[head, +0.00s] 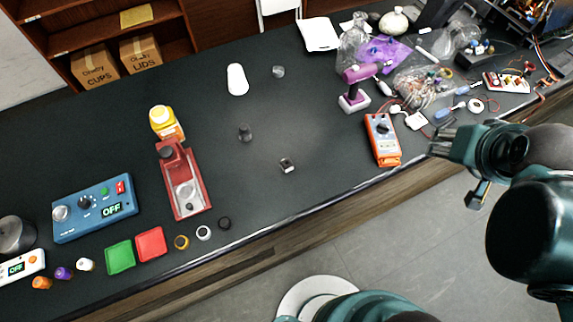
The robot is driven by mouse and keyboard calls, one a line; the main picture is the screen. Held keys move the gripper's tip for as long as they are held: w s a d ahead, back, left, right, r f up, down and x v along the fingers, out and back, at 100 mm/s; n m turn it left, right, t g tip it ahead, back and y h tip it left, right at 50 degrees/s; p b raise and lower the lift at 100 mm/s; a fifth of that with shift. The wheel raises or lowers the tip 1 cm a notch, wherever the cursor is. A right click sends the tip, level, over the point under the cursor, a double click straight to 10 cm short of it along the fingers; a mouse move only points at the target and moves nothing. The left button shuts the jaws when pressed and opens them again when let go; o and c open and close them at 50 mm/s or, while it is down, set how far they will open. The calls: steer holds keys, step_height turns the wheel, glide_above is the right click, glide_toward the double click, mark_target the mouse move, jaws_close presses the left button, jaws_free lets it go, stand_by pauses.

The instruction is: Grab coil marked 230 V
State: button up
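A small dark block with a pale patch (287,165) lies alone on the black countertop near the middle front edge; it may be a coil, but no marking is readable. A small dark cylindrical piece (245,133) stands farther back to its left. I cannot read "230 V" on anything. My gripper (434,143) is at the right, near the counter's front edge, to the right of the orange multimeter (383,140) and well away from the dark block. Its fingers are too small in view to tell whether they are open; no held object shows.
A purple tool (355,88), bags and wires crowd the right back. The middle countertop is mostly clear.

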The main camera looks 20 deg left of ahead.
steer(key=w+a+f+n+g, duration=0.1)
steer(key=w+a+f+n, duration=0.15)
steer(key=a, duration=0.35)
steer(key=w+a+f+n+g+y+b, duration=0.1)
steer(key=a+f+g, duration=0.15)
steer(key=a, duration=0.45)
steer(key=w+a+f+n+g, duration=0.1)
steer(key=w+a+f+n, duration=0.1)
steer(key=a+f, duration=0.3)
steer(key=s+a+f+n, duration=0.1)
steer(key=a+f, duration=0.3)
steer(key=a, duration=0.2)
steer(key=s+a+f+n+g+b, duration=0.1)
steer(key=s+a+f, duration=0.1)
steer(key=a+f, duration=0.2)
steer(key=s+a+f+n+g, duration=0.1)
steer(key=s+a+f+n, duration=0.1)
steer(key=a, duration=0.7)
steer(key=shift+s+a+f+g+h, duration=0.15)
steer(key=shift+f+h, duration=0.05)
steer(key=shift+f, duration=0.25)
steer(key=shift+s+a+f+g+h, duration=0.1)
steer(key=shift+a+f+h, duration=0.1)
steer(key=shift+f, duration=0.25)
steer(key=shift+s+a+f, duration=0.3)
steer(key=shift+a+f, duration=0.05)
steer(key=shift+f+b, duration=0.2)
steer(key=shift+b, duration=0.1)
steer(key=shift+f, duration=1.15)
